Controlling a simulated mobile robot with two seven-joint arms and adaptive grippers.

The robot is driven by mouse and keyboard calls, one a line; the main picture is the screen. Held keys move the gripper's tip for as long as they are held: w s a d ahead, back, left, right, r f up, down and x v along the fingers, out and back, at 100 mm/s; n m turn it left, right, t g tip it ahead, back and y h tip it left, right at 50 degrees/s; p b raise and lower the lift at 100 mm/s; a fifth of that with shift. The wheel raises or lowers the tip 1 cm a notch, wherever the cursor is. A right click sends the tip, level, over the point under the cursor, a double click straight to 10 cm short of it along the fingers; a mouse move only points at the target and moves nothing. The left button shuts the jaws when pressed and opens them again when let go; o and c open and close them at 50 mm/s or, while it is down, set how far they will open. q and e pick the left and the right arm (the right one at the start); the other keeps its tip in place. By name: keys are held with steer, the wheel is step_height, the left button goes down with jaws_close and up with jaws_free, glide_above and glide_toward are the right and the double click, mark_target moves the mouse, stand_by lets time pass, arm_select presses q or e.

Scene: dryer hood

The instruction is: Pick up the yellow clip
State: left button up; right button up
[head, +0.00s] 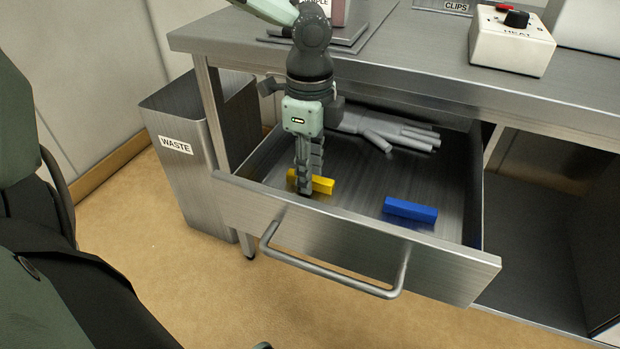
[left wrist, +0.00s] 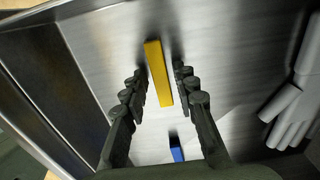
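The yellow clip (head: 322,184) lies in the open metal drawer, near its front left part. In the left wrist view the yellow clip (left wrist: 158,72) lies between the two fingers, with a gap on each side. My left gripper (head: 304,188) points down into the drawer at the clip and hides part of it in the head view. In the left wrist view my left gripper (left wrist: 160,82) is open and empty. My right gripper is not in view.
A blue clip (head: 410,209) lies to the right in the drawer (head: 350,232), and a grey glove (head: 385,130) lies at its back. A waste bin (head: 180,175) stands left. The counter (head: 420,65) overhangs the drawer's back.

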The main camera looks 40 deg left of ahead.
arm_select(q)
steer(key=c, duration=0.5)
jaws_close()
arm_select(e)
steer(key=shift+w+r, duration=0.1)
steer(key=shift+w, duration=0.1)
arm_select(q)
steer(key=shift+r, duration=0.1)
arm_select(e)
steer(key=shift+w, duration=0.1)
arm_select(q)
steer(key=shift+r, duration=0.6)
step_height(320, 180, up, 17)
steer(key=p, duration=0.3)
steer(key=shift+f, duration=0.15)
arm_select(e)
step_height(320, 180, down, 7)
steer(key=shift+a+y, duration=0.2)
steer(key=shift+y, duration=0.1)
